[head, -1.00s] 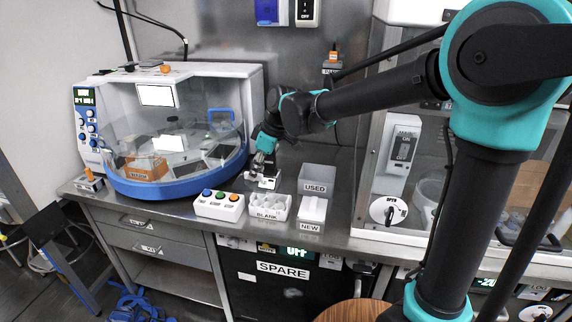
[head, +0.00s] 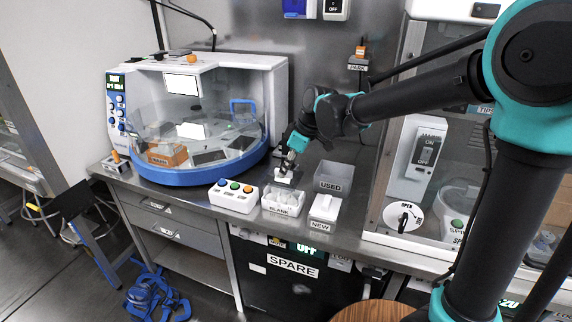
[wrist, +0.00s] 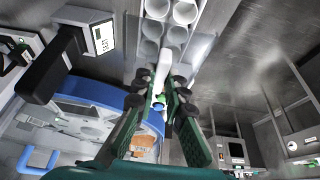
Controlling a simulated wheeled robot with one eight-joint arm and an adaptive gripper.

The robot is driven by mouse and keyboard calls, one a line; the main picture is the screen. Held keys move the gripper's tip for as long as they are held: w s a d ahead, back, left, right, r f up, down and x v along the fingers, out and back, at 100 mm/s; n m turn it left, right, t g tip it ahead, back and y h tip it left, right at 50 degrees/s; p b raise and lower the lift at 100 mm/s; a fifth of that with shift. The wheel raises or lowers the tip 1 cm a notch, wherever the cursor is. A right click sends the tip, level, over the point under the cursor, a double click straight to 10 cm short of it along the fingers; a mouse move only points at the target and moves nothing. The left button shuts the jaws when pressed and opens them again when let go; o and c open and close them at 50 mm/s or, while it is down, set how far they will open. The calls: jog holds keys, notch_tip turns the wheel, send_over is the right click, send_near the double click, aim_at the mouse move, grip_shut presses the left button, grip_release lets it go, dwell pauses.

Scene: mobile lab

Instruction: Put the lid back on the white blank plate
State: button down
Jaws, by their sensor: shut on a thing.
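My gripper (head: 289,163) is low over the bench between the blue-based machine and the box marked BLANK. In the wrist view its dark fingertips (wrist: 160,90) are shut on a slender white piece (wrist: 162,66), seen nearly edge-on; I cannot tell whether it is the lid. Something small and blue shows behind it, between the fingers. In the head view a small white object (head: 284,178) is right below the fingertips; I cannot tell plate from lid there. The white BLANK box (head: 283,207) stands just in front of it, its round cups visible in the wrist view (wrist: 152,47).
A button box (head: 233,196) stands left of the BLANK box. The grey USED bin (head: 333,182) and white NEW box (head: 325,208) stand to its right. The blue-based machine (head: 195,174) is close on the left. A glass-fronted cabinet (head: 400,180) closes the right side.

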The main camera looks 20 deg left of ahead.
aim_at(286, 177)
jog(key=shift+f, duration=1.95)
jog(key=shift+f, duration=1.65)
jog(key=c, duration=1.5)
grip_release()
jog(key=v, duration=1.2)
jog(key=shift+a, duration=0.1)
